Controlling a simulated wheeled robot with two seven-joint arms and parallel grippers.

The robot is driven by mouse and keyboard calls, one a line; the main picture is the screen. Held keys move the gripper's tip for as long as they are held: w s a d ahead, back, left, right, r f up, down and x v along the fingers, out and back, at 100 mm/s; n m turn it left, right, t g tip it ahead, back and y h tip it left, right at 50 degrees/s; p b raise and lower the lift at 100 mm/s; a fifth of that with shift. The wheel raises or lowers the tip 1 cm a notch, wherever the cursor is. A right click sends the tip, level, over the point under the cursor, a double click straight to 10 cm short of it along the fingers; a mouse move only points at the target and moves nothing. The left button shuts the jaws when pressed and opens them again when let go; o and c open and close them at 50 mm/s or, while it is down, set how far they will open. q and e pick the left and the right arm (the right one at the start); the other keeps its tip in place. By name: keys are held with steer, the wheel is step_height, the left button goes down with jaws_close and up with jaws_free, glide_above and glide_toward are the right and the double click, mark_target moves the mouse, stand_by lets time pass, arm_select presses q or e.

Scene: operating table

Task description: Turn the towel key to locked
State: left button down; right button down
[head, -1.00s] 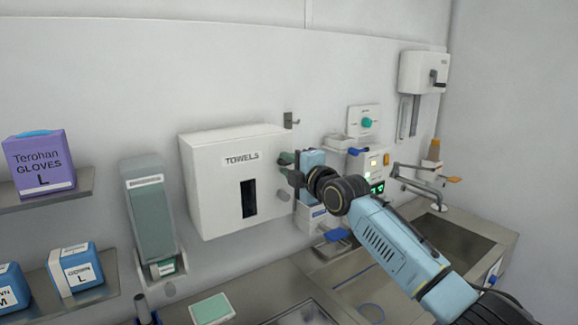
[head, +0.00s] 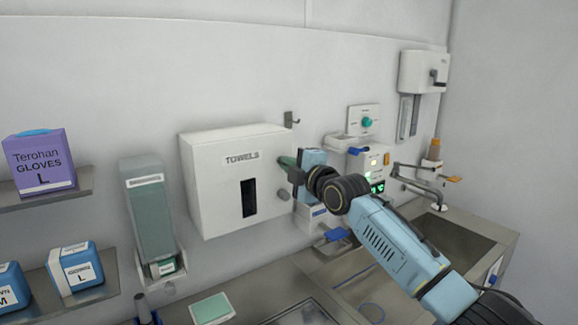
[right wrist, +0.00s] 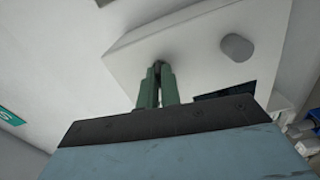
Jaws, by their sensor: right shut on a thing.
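The white towel dispenser (head: 215,185) hangs on the wall, with a TOWELS label, a dark slot and a grey round knob (head: 283,195) on its front. My right gripper (head: 285,161) reaches in from the right, its green fingers at the upper right of the dispenser's front. In the right wrist view the fingertips (right wrist: 157,78) are close together on a small dark piece, which seems to be the towel key (right wrist: 157,65). The fingers hide most of the key, so I cannot read its angle or any lock marking. My left gripper is not in view.
A small wall hook (head: 291,119) is above the dispenser's right corner. A panel with a teal knob (head: 366,122) and a lit device (head: 376,165) are to the right. A sink (head: 440,245) lies below my right arm. A tall grey-green dispenser (head: 150,215) stands to the left.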

steer(key=m+p, duration=0.1)
steer(key=m, duration=1.5)
steer(key=shift+m, duration=0.3)
stand_by(0.4)
steer(key=c, duration=1.6)
jaws_free()
steer(key=v, duration=1.3)
steer(key=shift+b, duration=0.4)
